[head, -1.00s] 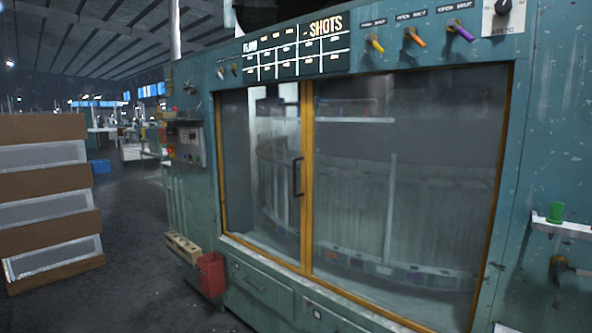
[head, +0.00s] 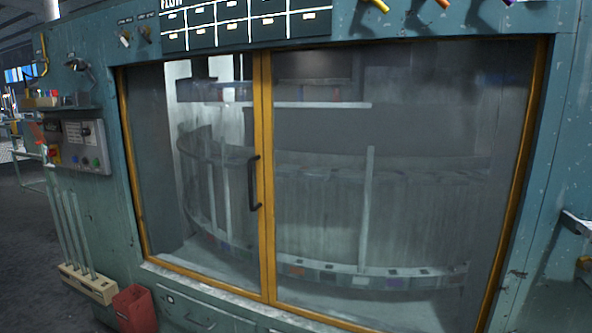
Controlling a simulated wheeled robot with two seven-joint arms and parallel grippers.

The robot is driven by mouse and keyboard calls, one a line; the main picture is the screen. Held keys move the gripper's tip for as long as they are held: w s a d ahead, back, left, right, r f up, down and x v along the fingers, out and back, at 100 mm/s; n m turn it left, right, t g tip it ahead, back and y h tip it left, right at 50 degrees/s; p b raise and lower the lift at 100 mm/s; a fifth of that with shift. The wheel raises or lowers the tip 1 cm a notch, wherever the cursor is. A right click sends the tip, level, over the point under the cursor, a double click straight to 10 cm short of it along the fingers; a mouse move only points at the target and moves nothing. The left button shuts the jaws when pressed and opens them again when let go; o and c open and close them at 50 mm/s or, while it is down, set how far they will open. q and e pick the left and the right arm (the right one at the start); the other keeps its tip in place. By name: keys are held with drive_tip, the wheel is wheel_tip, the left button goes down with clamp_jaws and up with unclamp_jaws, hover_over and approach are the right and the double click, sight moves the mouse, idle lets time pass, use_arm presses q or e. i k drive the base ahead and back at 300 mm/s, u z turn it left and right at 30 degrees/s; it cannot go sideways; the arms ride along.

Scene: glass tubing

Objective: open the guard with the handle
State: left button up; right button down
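The guard (head: 330,131) is a pair of large glass panels in yellow frames on the front of a teal machine. A dark vertical bar handle (head: 253,183) sits on the left panel, beside the middle yellow frame post. The two panels meet at the middle and the guard looks shut. Behind the glass a curved carousel with a rail shows. Neither of my grippers shows in the head view.
A red bin (head: 135,310) and a pale block holding upright rods (head: 88,284) stand at the machine's lower left. A control box with buttons (head: 84,146) is on its left side. Dark floor (head: 30,240) lies open at the left. A bracket (head: 577,222) juts out at the right edge.

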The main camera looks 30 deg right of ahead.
sight(264, 297)
drive_tip(key=z, duration=0.85)
drive_tip(key=i, duration=0.85)
drive_tip(key=z, duration=0.95)
